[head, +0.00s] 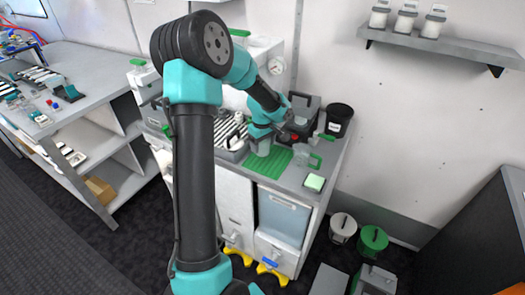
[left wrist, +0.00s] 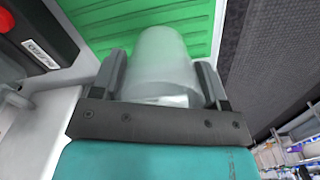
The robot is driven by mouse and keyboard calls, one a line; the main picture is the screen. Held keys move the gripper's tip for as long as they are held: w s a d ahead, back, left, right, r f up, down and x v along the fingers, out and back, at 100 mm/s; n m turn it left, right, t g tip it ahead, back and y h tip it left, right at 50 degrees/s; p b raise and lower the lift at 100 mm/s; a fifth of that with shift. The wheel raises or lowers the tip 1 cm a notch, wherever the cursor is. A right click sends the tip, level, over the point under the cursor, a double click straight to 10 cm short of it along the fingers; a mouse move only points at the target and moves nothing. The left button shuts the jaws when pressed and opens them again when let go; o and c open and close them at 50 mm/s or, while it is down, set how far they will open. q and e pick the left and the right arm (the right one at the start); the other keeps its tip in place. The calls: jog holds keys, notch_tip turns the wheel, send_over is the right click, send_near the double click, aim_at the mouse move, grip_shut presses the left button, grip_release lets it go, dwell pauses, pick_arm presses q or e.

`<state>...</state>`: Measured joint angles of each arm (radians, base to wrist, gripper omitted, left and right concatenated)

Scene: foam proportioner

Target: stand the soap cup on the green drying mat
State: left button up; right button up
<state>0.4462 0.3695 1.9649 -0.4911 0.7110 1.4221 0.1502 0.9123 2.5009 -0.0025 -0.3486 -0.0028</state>
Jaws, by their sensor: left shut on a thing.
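My left gripper (left wrist: 164,82) is shut on the soap cup (left wrist: 163,60), a pale translucent cup between its two fingers. The green drying mat (left wrist: 88,28) shows behind and around the cup in the left wrist view. In the head view the ribbed green mat (head: 268,165) lies on the counter, and my left gripper (head: 263,144) is over its back part with the cup. Whether the cup's base touches the mat cannot be told. My right gripper is not in view.
A ribbed rack (head: 231,138) stands left of the mat. A dark machine with a red part (head: 296,137) and a black tub (head: 338,119) are behind it. A green-handled grey item (head: 307,158) and a pale green pad (head: 314,182) lie to the right.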

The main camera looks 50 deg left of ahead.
aim_at(263, 150)
pick_arm(q)
jog(key=shift+f, duration=0.1)
jog(key=shift+f, duration=1.65)
jog(key=shift+f, duration=0.1)
jog(key=o, duration=0.9)
notch_tip(263, 150, up, 12)
